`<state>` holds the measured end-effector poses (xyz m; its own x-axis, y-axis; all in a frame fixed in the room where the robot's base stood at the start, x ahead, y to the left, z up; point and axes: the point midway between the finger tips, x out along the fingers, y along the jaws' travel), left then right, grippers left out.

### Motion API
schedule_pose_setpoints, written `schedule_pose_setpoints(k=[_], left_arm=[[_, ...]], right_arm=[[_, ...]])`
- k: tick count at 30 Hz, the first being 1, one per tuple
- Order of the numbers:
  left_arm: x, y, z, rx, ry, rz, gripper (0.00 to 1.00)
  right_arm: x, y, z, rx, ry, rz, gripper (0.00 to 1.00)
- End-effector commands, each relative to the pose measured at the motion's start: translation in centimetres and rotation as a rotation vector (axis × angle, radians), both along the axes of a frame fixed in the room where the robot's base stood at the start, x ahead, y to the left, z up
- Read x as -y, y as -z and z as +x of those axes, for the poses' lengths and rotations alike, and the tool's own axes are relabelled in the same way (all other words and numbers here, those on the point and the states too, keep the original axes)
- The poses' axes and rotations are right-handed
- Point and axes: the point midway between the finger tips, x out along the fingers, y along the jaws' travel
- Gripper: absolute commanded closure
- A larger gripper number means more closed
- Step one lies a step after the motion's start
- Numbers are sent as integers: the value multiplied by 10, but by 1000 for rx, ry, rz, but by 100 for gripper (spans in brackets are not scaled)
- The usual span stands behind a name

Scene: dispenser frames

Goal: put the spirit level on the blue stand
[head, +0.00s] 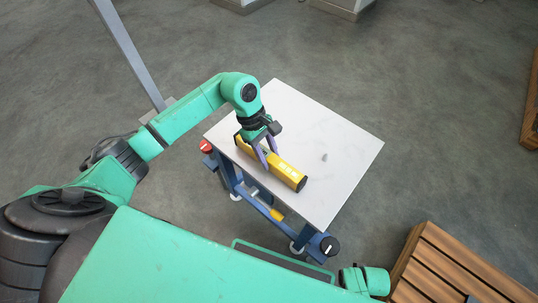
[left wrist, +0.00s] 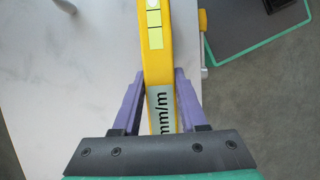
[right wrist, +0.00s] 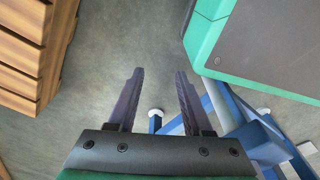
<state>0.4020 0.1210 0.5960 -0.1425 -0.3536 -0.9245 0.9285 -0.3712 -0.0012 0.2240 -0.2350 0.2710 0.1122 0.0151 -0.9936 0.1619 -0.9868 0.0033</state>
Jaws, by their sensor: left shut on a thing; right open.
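The yellow spirit level (head: 287,175) is at the near left edge of a white tabletop, its long side roughly along that edge. It also shows in the left wrist view (left wrist: 155,55), running between the purple fingers. My left gripper (head: 265,152) is shut on its middle from above. I cannot tell whether the level touches the top or is slightly above it. The blue stand (head: 229,178) is the blue frame under the white top; part of it shows in the right wrist view (right wrist: 240,125). My right gripper (right wrist: 157,85) is open and empty, above the floor.
A slatted wooden crate (head: 450,270) stands at the lower right. Grey floor surrounds the stand.

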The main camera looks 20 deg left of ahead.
Motion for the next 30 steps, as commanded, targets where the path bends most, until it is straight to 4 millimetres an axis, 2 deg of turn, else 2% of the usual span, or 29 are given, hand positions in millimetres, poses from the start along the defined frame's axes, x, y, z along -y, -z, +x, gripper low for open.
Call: schedule_pose_setpoints(k=[4, 5, 6, 7, 19, 23, 30], left_arm=[[0, 2, 0, 1, 0, 0, 100], [0, 2, 0, 0, 0, 0, 50], [0, 2, 0, 0, 0, 0, 35], [0, 2, 0, 0, 0, 0, 28], [0, -4, 0, 0, 0, 0, 28], [-11, -30, 5, 4, -1, 2, 28], [-34, -90, 15, 3, -2, 1, 28]], right_arm=[[-1, 0, 1, -7, 2, -1, 50], [-1, -2, 3, -6, 2, 0, 50], [-2, -3, 4, -1, 2, 1, 50], [-2, -4, 6, 2, 2, 2, 50], [2, -2, -3, -5, -2, -4, 50], [3, 1, -4, -5, -2, -5, 50], [4, 3, -6, 0, -5, -5, 50]])
